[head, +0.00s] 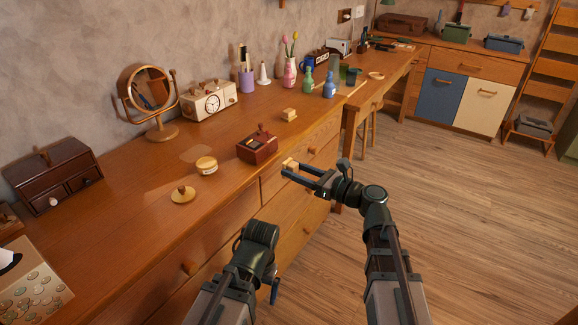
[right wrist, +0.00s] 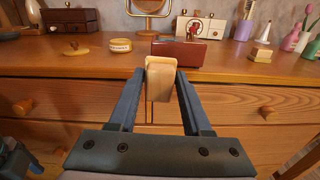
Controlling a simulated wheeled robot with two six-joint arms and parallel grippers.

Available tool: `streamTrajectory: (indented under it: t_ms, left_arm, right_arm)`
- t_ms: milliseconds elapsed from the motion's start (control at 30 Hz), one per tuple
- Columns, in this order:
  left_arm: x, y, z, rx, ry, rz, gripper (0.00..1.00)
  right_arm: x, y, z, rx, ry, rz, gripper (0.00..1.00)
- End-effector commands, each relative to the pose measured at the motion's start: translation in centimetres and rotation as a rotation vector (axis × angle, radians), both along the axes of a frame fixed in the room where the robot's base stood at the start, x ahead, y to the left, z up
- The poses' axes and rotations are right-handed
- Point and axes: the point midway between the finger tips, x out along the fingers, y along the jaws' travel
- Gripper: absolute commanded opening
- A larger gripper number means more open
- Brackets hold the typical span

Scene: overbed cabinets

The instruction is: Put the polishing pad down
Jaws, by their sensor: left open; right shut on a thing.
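My right gripper (head: 297,168) is shut on a pale wooden block, which I take to be the polishing pad (right wrist: 160,72). It holds the pad in front of the dresser's front edge, and the pad appears clear of the dresser top (head: 225,130). In the right wrist view the pad is upright between the fingertips, with the drawer fronts behind it. My left gripper (head: 274,291) is low in the head view, away from the dresser top and mostly hidden by its own wrist; it is open.
Near the pad stands a dark red box (head: 257,147). A round tin (head: 206,165), a knobbed disc (head: 183,194) and a small pale block (head: 289,115) are also on top. A mirror (head: 150,92) and clock radio (head: 208,100) stand behind. Bare wood lies between these items.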

Motion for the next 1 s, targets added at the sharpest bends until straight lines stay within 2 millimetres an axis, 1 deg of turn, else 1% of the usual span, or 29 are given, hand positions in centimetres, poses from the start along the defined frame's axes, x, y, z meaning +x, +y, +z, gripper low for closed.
streamTrajectory:
  t_ms: [167, 267, 367, 467, 667, 1000]
  left_arm:
    - [0.0, 0.0, 0.1, 0.0, 0.0, 0.0, 0.94]
    - [0.0, 0.0, 0.5, 0.0, 0.0, 0.0, 0.94]
    - [0.0, 0.0, 1.5, 0.0, 0.0, 0.0, 0.94]
    - [0.0, 0.0, 2.9, 0.0, 0.0, 0.0, 0.94]
    - [0.0, 0.0, 7.3, 0.0, 0.0, 0.0, 0.94]
    - [0.0, 0.0, 15.9, -0.001, 0.0, 0.001, 0.94]
  right_arm:
    - [0.0, 0.0, 0.1, 0.0, 0.0, 0.0, 0.04]
    - [0.0, 0.0, 0.5, 0.0, 0.0, 0.0, 0.04]
    - [0.0, 0.0, 1.5, 0.0, 0.0, 0.0, 0.04]
    - [0.0, 0.0, 2.9, 0.0, 0.0, 0.0, 0.04]
    - [0.0, 0.0, 7.3, 0.0, 0.0, 0.0, 0.04]
    - [0.0, 0.0, 15.9, 0.0, 0.0, 0.0, 0.04]
